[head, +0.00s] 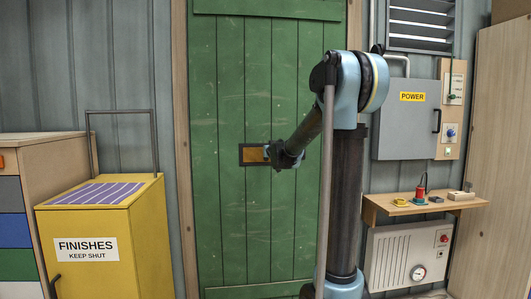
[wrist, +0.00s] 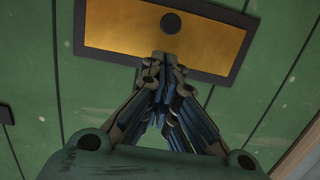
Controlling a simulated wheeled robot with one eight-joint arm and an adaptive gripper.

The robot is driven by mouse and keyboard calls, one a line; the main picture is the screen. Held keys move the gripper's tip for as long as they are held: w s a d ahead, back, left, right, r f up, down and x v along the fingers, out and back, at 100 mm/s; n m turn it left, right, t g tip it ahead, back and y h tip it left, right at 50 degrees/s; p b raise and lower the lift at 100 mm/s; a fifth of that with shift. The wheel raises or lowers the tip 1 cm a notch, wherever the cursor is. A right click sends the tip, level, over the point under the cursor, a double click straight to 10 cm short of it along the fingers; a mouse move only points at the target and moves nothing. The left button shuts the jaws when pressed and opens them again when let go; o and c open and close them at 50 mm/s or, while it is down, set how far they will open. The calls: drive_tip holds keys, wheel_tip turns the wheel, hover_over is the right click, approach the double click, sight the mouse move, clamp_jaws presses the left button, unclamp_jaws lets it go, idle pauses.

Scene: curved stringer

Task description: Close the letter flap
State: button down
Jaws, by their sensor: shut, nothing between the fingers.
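The letter flap (head: 254,155) is a brass plate in a dark frame, set in the middle of the green door (head: 230,80). In the wrist view, the flap (wrist: 115,28) fills the top centre, with a round dark knob on it. It looks flat within its frame, but I cannot tell if it is fully shut. My gripper (head: 268,154) is at the flap and hides its right part in the head view. In the wrist view, my gripper (wrist: 165,60) is shut and empty, fingertips over the flap's lower edge. I cannot tell if they touch it.
A yellow cabinet (head: 90,255) marked FINISHES stands left of the door. A grey power box (head: 405,130), a wooden shelf (head: 425,206) with small items and a white heater (head: 395,255) are on the right wall. The door around the flap is clear.

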drive_tip(key=shift+w+a+f, duration=0.1)
drive_tip(key=shift+w+f, duration=0.4)
drive_tip(key=shift+f, duration=0.65)
drive_tip(key=shift+w+d+f, duration=0.1)
drive_tip(key=shift+w+f, duration=0.45)
drive_tip(key=shift+f, duration=0.6)
drive_tip(key=shift+w+a+f, duration=0.1)
drive_tip(key=shift+w+f, duration=0.4)
drive_tip(key=shift+f, duration=0.65)
